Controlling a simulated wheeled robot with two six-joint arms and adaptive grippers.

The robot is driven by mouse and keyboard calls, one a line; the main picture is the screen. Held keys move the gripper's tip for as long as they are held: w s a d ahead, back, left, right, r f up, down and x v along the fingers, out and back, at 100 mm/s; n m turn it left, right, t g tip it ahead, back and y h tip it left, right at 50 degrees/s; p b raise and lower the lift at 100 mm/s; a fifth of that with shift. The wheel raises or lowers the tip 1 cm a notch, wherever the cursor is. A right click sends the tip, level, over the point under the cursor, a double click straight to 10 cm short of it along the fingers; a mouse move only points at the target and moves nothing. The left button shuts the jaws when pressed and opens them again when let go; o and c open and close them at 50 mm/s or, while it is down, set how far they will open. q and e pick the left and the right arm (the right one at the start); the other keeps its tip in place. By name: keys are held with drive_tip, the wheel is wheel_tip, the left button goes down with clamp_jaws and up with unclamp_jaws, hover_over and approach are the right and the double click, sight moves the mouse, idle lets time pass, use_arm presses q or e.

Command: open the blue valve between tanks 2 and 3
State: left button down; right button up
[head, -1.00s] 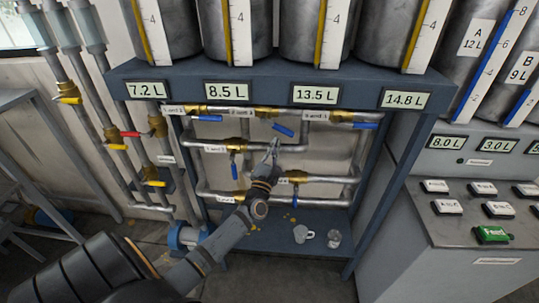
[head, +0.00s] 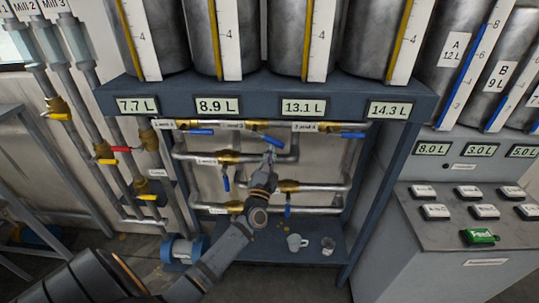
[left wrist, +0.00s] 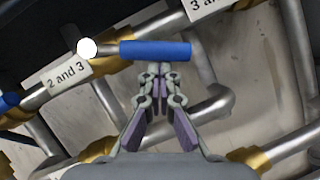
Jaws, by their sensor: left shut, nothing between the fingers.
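The blue valve handle (head: 270,139) by the "2 and 3" label (head: 233,125) is on the upper pipe under the tanks. In the head view it slopes down to the right, at a slant to the pipe. The left wrist view shows this handle (left wrist: 155,50) close up, right of its label (left wrist: 68,74), with the pipe running diagonally behind it. My left gripper (head: 269,154) is shut and empty. Its fingertips (left wrist: 159,68) are just below the middle of the handle; I cannot tell whether they touch it. My right gripper is not in view.
Blue handles by the "1 and 2" (head: 201,132) and "3 and 4" (head: 352,136) labels flank it. Lower pipes carry hanging blue handles (head: 226,181). A mug (head: 296,243) stands on the lower shelf. A control desk (head: 470,220) is at right.

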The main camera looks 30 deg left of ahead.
sight(278, 145)
use_arm(q)
drive_tip(key=shift+w+d+r+n, duration=0.1)
drive_tip(key=shift+r+n, duration=0.05)
drive_tip(key=shift+n, duration=0.25)
drive_tip(key=shift+w+d+r+n+g+y+b, duration=0.15)
drive_tip(key=shift+d+r+n+g+y+b, duration=0.2)
drive_tip(key=shift+n+y+b, duration=0.55)
drive_tip(key=shift+w+d+r+n+g+y+b, duration=0.15)
drive_tip(key=shift+r+n+y+b, duration=0.3)
drive_tip(key=shift+n, duration=0.85)
drive_tip(key=shift+w+d+r+n+g+y+b, duration=0.2)
drive_tip(key=shift+d+r+n+y+b, duration=0.15)
drive_tip(key=shift+n+y+b, duration=0.55)
drive_tip(key=shift+r+n, duration=0.3)
drive_tip(key=shift+n, duration=0.3)
